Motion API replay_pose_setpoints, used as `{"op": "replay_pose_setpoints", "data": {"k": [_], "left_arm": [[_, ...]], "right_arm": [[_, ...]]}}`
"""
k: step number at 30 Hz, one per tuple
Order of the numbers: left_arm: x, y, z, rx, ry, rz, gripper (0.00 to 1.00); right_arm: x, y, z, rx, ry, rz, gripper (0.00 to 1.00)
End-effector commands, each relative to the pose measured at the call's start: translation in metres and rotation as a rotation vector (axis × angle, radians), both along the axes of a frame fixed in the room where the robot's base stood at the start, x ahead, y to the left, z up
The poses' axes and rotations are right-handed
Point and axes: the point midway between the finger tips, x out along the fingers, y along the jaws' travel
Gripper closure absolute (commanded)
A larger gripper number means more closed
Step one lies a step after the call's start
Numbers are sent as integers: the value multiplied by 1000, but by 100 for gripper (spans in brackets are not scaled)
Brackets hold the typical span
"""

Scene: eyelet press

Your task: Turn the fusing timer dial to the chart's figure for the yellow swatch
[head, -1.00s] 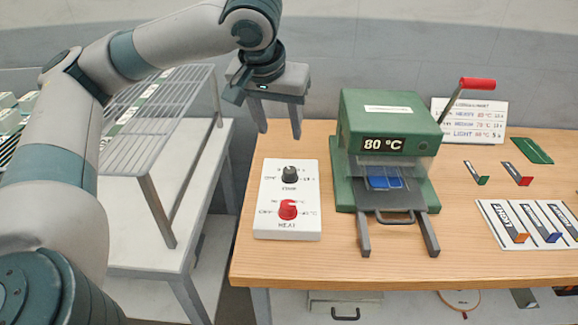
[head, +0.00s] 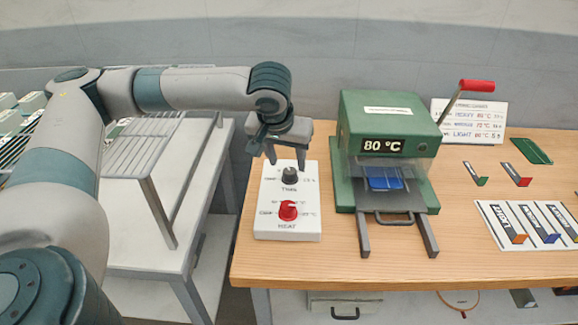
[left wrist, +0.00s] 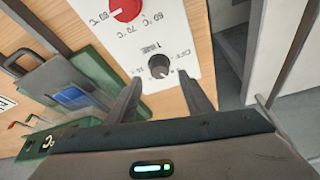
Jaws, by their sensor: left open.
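The timer dial (head: 289,175) is a black knob marked TIME on a white control box (head: 262,222). It also shows in the left wrist view (left wrist: 158,67), just beyond my fingertips. My left gripper (head: 286,164) points down at the dial's far edge, fingers apart and empty; in the wrist view its fingers (left wrist: 163,84) lie to either side, slightly short of the knob. The chart (head: 470,122) stands at the back right with HEAVY, MEDIUM and LIGHT rows; its small time figures are hard to read. My right gripper is out of view.
A red heat dial (head: 288,210) sits in front of the timer dial. A green press (head: 385,110) reading 80 °C, with a red-handled lever (head: 477,85), stands to the right. Coloured swatch pieces and a white labelled board (head: 492,232) lie farther right. A wire rack is at left.

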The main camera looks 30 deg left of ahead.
Motion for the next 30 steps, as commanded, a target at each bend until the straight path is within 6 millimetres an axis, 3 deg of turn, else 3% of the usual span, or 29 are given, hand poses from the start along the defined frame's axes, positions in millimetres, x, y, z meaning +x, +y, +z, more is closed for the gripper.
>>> {"op": "replay_pose_setpoints", "data": {"k": [9,21,22,27,30], "left_arm": [[14,4,-35,0,1,-1,53],[16,5,-40,0,0,-1,53],[16,5,-40,0,0,-1,56],[16,5,-40,0,0,-1,94],[16,5,-40,0,0,-1,94]], "right_arm": [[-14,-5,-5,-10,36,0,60],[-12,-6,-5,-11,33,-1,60],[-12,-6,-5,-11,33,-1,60],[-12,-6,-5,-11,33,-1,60],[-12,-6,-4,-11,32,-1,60]]}}
